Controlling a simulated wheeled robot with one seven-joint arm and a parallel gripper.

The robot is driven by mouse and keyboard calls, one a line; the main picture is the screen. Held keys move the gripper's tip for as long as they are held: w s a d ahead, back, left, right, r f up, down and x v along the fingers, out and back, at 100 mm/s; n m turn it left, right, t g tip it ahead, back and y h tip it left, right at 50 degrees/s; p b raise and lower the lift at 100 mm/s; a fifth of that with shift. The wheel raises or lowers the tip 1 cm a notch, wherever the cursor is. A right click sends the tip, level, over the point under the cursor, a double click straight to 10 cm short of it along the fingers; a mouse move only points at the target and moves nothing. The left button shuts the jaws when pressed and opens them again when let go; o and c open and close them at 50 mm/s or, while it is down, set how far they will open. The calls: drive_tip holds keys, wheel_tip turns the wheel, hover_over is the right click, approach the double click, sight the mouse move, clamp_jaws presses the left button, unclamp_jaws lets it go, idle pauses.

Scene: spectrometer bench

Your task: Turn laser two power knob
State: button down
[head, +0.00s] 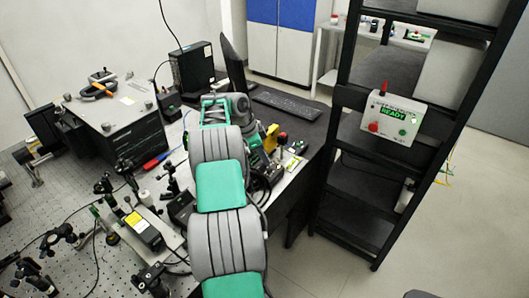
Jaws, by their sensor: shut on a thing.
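My arm reaches up the middle of the head view and bends down at the wrist over the right part of the bench (305,140). My gripper (258,148) shows only in part behind the arm, low among small devices. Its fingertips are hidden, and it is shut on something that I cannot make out. A small yellow and black device (272,134) stands right beside it. I cannot pick out the laser two power knob or its marking; that area is small and partly covered by my arm.
A black rack (340,150) stands at the right with a white box (391,118) reading READY, with red and green buttons. A keyboard (288,105) and a black computer case (192,66) are at the back. Optics and a yellow-labelled box (143,229) crowd the left.

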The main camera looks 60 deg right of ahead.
sight(256, 164)
drive_tip(key=shift+m+p, duration=0.35)
drive_tip(key=shift+m, duration=0.05)
drive_tip(key=c, duration=1.6)
unclamp_jaws()
drive_tip(key=p+v, duration=0.2)
drive_tip(key=v, duration=0.6)
drive_tip(key=shift+d, duration=0.1)
